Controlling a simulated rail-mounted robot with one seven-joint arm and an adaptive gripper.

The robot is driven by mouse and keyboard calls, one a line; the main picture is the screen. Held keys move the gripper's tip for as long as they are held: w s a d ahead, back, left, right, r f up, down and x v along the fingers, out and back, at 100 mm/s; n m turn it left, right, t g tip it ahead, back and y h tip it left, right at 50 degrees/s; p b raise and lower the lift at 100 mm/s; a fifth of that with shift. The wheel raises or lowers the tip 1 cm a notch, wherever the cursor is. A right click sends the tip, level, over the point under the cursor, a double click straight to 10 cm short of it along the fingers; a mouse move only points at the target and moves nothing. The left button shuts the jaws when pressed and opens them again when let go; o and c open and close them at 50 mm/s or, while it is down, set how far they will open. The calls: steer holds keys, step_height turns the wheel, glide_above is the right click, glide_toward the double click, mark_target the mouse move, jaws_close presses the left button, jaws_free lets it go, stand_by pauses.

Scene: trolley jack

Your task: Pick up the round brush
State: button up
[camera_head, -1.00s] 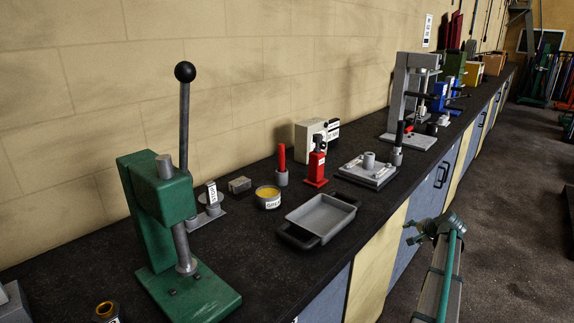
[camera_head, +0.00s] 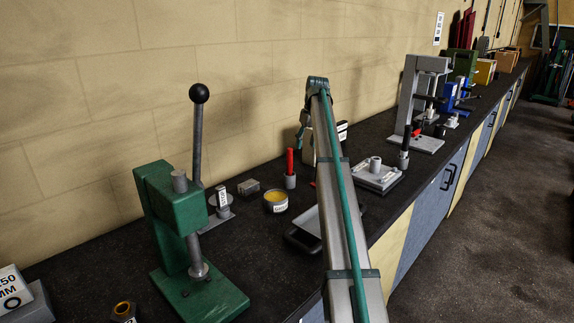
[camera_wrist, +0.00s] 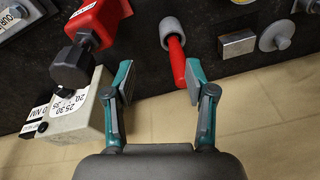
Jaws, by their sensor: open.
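A red-handled piece with a round grey lower end, which I take for the round brush, stands upright on the black bench in the head view (camera_head: 290,168). In the wrist view its red handle (camera_wrist: 177,62) points toward my gripper (camera_wrist: 158,76), and its grey end is farther off. My gripper is open and empty. The handle's tip appears between the fingertips, close beside the right finger; I cannot tell whether they touch. In the head view my arm hides most of the gripper. A similar black-handled piece (camera_head: 404,148) stands farther along the bench.
A red tool with a black knob (camera_wrist: 72,66) and a pale box (camera_wrist: 78,112) lie close to the left finger. A yellow-filled tin (camera_head: 276,201), a small grey block (camera_head: 248,187) and a grey tray (camera_head: 307,222) are nearby. The wall is behind.

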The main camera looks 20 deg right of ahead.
mark_target(289, 155)
steer(key=w+a+n, duration=0.1)
steer(key=w+a+r+n, duration=0.1)
steer(key=w, duration=0.1)
steer(key=w+a+r+n, duration=0.1)
steer(key=a, duration=0.1)
steer(key=shift+w+r+g, duration=0.25)
steer(key=shift+g, duration=0.05)
steer(key=shift+w+a+f+p, duration=0.2)
steer(key=shift+f+p, duration=0.45)
steer(key=shift+f, duration=1.05)
steer(key=shift+w+d+f+p, duration=0.1)
steer(key=shift+w+f+p, duration=0.35)
steer(key=shift+f, duration=1.2)
steer(key=shift+w+a+f+p, duration=0.15)
steer(key=shift+f+p, duration=0.65)
steer(key=shift+f, duration=0.9)
steer(key=shift+s, duration=0.1)
jaws_close()
